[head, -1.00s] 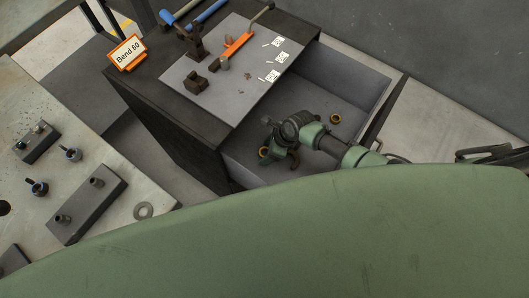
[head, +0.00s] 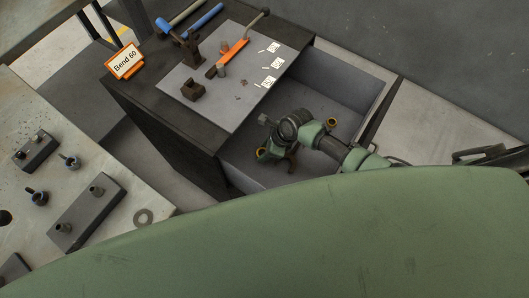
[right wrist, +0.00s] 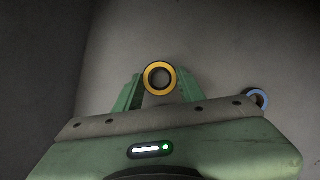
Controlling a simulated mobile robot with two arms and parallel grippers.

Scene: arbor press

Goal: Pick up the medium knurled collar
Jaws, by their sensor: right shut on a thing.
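My right gripper (right wrist: 160,88) is shut on a collar with a yellow ring (right wrist: 149,70), which sits between the two green fingers in the right wrist view. In the head view the right gripper (head: 274,153) is down inside the open drawer, with a yellow-ringed part at its fingers. Whether the held collar is knurled or medium-sized cannot be told. A blue-ringed collar (right wrist: 259,97) lies to the right of the gripper in the wrist view. My left gripper is not in view.
The drawer (head: 345,78) has grey walls close around the gripper. The dark cabinet top beside it carries a grey mat (head: 227,112) with tools, and an orange-framed "Bend 60" sign (head: 124,60). A steel bench (head: 110,170) with fixtures and a washer (head: 144,217) stands at left.

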